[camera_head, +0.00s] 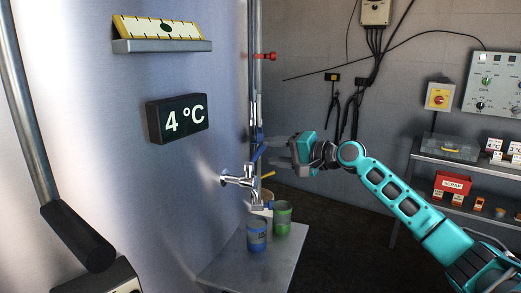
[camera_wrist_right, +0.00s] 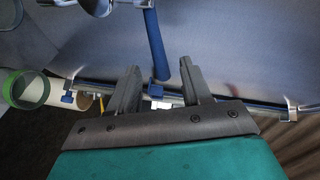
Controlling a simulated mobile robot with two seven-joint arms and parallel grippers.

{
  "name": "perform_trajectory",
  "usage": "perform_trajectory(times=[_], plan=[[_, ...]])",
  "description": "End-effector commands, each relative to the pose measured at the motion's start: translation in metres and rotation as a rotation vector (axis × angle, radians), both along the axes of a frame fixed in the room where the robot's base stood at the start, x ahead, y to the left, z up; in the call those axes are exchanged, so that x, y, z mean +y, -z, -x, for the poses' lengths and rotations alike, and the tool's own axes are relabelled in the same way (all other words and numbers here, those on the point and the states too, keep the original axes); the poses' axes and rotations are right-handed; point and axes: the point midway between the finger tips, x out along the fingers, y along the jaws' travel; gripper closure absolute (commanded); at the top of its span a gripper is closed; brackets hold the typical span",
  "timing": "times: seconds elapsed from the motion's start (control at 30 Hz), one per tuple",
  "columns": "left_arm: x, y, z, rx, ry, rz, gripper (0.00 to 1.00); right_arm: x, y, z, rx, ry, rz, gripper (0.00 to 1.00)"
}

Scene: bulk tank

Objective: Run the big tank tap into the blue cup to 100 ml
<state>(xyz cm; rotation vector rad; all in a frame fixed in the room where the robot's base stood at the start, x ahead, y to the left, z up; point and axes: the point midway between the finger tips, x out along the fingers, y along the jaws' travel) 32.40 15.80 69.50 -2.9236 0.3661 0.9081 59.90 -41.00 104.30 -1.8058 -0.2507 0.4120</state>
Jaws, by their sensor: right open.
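The chrome tank tap (camera_head: 238,181) sticks out of the big steel tank, with its spout over a small shelf. Its blue lever (camera_head: 258,152) points up and right; in the right wrist view the lever (camera_wrist_right: 155,48) lies in line with the gap between my fingers. My right gripper (camera_head: 280,151) is open and empty, close beside the lever; the wrist view shows its two spread fingers (camera_wrist_right: 160,68). I cannot tell if they touch it. The blue cup (camera_head: 256,237) stands upright below the spout; its fill level cannot be read. My left gripper is not in view.
A green cup (camera_head: 282,218) stands close behind and right of the blue cup on the shelf (camera_head: 245,267). A vertical pipe with a red valve (camera_head: 265,56) rises behind the tap. A display (camera_head: 177,117) reads 4 °C. A loaded rack (camera_head: 465,162) stands at right.

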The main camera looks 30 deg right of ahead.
Motion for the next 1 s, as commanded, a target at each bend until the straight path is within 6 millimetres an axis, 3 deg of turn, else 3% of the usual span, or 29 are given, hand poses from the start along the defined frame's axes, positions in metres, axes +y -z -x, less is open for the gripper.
perform_trajectory(times=[0.3,0.73,1.0], plan=[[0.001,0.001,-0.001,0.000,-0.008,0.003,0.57,0.015,0.005,-0.037,-0.001,0.001,-0.004,0.52],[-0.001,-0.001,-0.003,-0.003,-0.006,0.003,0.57,0.019,0.008,-0.045,0.000,0.000,0.001,0.52],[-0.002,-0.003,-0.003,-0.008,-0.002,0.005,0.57,0.018,0.008,-0.045,0.000,0.000,0.000,0.75]])
